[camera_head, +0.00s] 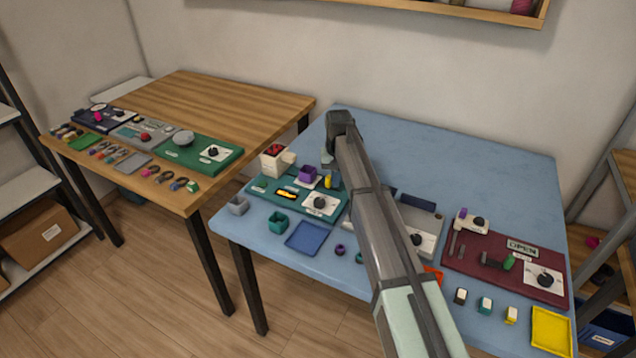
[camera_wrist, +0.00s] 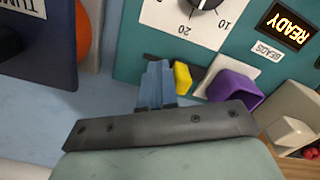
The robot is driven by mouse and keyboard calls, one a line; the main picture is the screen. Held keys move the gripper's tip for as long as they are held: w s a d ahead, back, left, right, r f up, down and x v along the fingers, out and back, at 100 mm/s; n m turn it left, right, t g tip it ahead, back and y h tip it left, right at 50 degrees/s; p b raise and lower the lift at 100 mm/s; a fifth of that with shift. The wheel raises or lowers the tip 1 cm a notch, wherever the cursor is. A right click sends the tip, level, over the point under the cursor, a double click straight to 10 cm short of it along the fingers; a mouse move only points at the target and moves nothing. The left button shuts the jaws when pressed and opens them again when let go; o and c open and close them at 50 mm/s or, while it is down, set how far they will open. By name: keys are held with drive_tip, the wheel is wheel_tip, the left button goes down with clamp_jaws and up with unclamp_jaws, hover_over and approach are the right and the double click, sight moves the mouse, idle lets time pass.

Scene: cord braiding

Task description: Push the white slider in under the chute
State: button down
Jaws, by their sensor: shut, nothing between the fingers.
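The white slider (camera_head: 308,184) shows as a pale plate beneath a purple cup (camera_head: 308,173) on the teal board (camera_head: 262,184). In the wrist view its pale edge (camera_wrist: 207,78) shows beside the purple cup (camera_wrist: 236,90), with a yellow piece (camera_wrist: 182,77) at its end. The cream chute block (camera_head: 272,162), with red beads on top, stands at the board's back left; it also shows in the wrist view (camera_wrist: 288,128). My gripper (camera_wrist: 157,72) is shut and empty, low beside the yellow piece. Whether they touch I cannot tell.
The teal board carries a dial (camera_head: 320,202) and a lit READY display (camera_wrist: 287,24). A green cup (camera_head: 279,222) and a blue tray (camera_head: 306,236) lie in front. A maroon board (camera_head: 470,270) lies to the right. The table's back right is clear.

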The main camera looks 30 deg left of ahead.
drive_tip(key=shift+a, duration=2.6)
drive_tip(key=shift+d, duration=0.35)
drive_tip(key=shift+d, duration=0.3)
drive_tip(key=shift+r, duration=0.1)
wheel_tip(320, 180, up, 11)
